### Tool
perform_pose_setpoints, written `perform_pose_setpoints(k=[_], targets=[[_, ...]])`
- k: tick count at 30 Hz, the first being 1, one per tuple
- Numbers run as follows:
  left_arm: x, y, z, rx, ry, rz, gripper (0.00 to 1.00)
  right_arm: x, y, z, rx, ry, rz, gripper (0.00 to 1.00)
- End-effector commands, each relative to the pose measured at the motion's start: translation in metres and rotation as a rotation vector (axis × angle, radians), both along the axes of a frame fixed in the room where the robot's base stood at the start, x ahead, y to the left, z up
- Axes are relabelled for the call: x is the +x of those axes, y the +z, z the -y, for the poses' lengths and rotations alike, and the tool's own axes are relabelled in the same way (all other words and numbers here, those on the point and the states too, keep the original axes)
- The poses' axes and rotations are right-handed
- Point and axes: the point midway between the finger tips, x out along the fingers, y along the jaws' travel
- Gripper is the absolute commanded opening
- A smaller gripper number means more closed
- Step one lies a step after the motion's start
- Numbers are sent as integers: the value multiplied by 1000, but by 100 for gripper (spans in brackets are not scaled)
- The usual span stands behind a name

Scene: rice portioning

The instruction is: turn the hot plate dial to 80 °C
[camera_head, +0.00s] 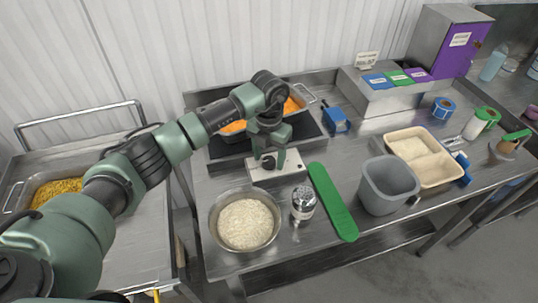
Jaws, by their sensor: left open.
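A pale control box (293,173) stands on the steel table, just in front of a dark plate that carries a steel pan of orange food (235,127). I take it to be the hot plate's control. My left arm reaches in from the left, and my left gripper (269,163) points down over the box, open. A dark round part, likely the dial, shows by the fingertips; whether they touch it I cannot tell. The gripper covers much of the box, and no temperature marks can be read. My right gripper is not in view.
A steel bowl of rice (245,223), a shaker (303,203) and a green strip (332,201) lie close in front of the box. A grey bin (388,186) and a divided cream tray (437,171) stand to the right. A blue item (336,119) is behind.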

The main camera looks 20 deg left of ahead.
Motion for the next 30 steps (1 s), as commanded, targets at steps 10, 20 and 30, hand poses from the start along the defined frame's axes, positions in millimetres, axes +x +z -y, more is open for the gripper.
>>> perform_pose_setpoints(k=[10, 20, 30], targets=[[0, 0, 0, 0, 0, 0, 0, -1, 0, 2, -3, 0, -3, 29], [0, -1, 0, 0, -42, 0, 0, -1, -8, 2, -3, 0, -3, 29], [1, -4, -1, 1, -270, 3, 0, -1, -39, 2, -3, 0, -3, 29]])
